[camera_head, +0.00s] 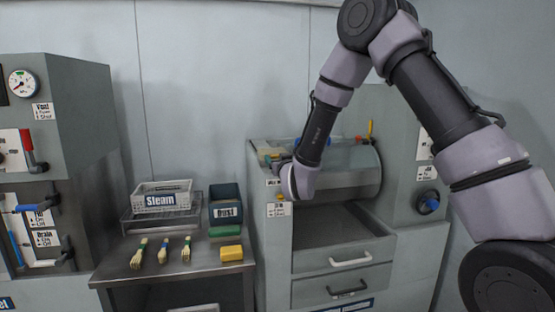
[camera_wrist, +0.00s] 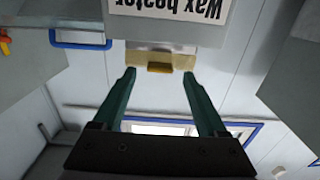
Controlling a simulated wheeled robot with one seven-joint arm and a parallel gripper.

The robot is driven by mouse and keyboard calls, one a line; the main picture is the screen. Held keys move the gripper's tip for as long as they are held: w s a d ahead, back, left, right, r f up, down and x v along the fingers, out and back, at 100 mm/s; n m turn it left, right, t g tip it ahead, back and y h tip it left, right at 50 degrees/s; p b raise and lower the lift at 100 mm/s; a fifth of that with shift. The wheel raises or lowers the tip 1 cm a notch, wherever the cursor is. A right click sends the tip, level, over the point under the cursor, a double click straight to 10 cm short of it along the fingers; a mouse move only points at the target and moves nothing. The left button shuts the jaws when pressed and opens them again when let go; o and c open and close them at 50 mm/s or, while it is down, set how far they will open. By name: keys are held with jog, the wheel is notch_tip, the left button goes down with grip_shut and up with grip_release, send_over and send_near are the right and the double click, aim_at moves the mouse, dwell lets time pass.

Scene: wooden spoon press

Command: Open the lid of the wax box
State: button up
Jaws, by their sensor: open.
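In the wrist view, a grey box front carries an upside-down "Wax heater" label (camera_wrist: 168,5). By the label is a tan strip with a small yellow-brown tab (camera_wrist: 160,68), which looks like a lid handle. My gripper (camera_wrist: 158,75) is open, its two teal fingers on either side of the tab, with gaps to both. I cannot tell whether the fingertips reach its depth. No lid opening shows. In the head view my wrist is over the left part of the press cabinet (camera_head: 275,245); my fingers and the box front are hidden there.
A grey drum (camera_head: 352,172) is right of my wrist, above an open drawer (camera_head: 345,238). On the left, a steel table (camera_head: 130,268) holds a "Steam" basket (camera_head: 165,197), a "Dust" bin (camera_head: 226,207), several wooden utensils, a green block and a yellow block (camera_head: 231,253).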

jog(key=shift+w+a, duration=0.15)
jog(key=shift+w, duration=0.4)
grip_shut()
dwell(1.1)
